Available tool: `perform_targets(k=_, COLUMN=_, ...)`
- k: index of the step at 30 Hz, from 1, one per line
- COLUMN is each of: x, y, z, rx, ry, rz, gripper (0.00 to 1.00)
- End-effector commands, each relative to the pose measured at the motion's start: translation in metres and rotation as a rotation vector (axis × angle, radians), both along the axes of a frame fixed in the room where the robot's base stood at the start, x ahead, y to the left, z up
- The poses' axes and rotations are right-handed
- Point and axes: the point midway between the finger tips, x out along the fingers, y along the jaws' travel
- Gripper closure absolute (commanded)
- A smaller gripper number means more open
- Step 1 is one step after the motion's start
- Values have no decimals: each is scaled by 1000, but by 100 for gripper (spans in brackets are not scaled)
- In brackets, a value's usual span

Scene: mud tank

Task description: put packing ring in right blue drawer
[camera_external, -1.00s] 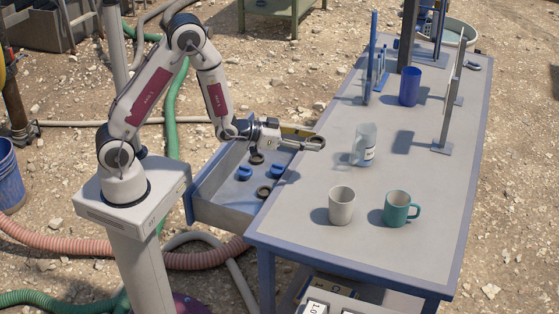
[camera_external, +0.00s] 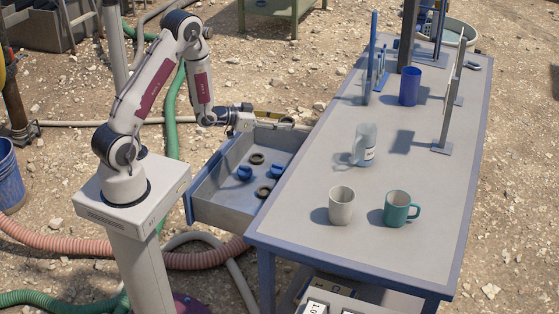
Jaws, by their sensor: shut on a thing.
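The open blue drawer (camera_external: 222,212) sticks out from the left side of the table. Inside it lie two dark packing rings, a far one (camera_external: 257,158) and a near one (camera_external: 264,192), and two blue pieces, one at the left (camera_external: 244,172) and one at the right (camera_external: 264,171). My gripper (camera_external: 286,121) is above the drawer's far end, close to the table edge. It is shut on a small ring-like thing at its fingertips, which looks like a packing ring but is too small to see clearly.
Upright posts, such as a grey one (camera_external: 449,105), stand farther back. The space above the drawer's near part is free.

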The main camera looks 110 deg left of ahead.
Motion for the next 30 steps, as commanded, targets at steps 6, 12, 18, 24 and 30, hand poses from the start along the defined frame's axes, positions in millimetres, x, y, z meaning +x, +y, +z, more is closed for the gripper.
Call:
perform_targets(k=6, x=-38, y=16, z=-11, rx=-1, ry=0, rz=15, gripper=75)
perform_targets(k=12, x=-71, y=26, z=-20, rx=-1, ry=0, rz=18, gripper=75)
perform_targets(k=18, x=-104, y=31, z=-29, rx=-1, ry=1, rz=14, gripper=75)
perform_targets(k=24, x=-136, y=30, z=-37, rx=-1, ry=1, rz=0, gripper=75)
perform_targets(k=30, x=-166, y=25, z=-46, rx=0, ry=2, rz=-23, gripper=75)
